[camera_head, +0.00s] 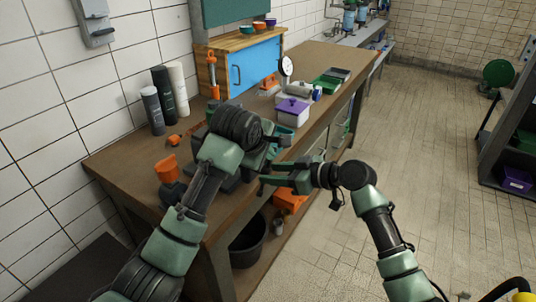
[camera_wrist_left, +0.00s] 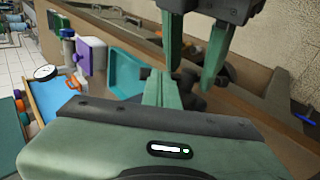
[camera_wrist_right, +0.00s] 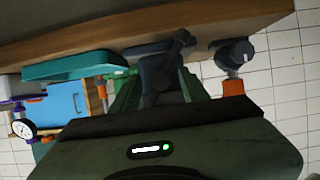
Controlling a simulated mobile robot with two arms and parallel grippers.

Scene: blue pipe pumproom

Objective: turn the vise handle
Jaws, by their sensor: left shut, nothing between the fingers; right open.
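The dark grey vise (camera_wrist_right: 158,72) sits at the bench's front edge in the right wrist view. Its bar-like handle (camera_wrist_right: 181,42) sticks out past the edge. In the head view my arms hide most of the vise (camera_head: 230,182). My right gripper (camera_head: 266,186) is open; in the right wrist view its fingers (camera_wrist_right: 158,95) stand either side of a dark part of the vise. Contact cannot be told. My left gripper (camera_head: 288,150) is shut and empty above the bench, close to the right one. Its closed fingers (camera_wrist_left: 160,88) show in the left wrist view.
The wooden workbench (camera_head: 120,155) runs along the tiled wall. An orange tool on a dark base (camera_head: 168,168) stands left of the vise. A purple-lidded box (camera_head: 292,110), teal tray (camera_wrist_left: 127,75), blue-door cabinet (camera_head: 255,65) and several bottles (camera_head: 163,95) are behind.

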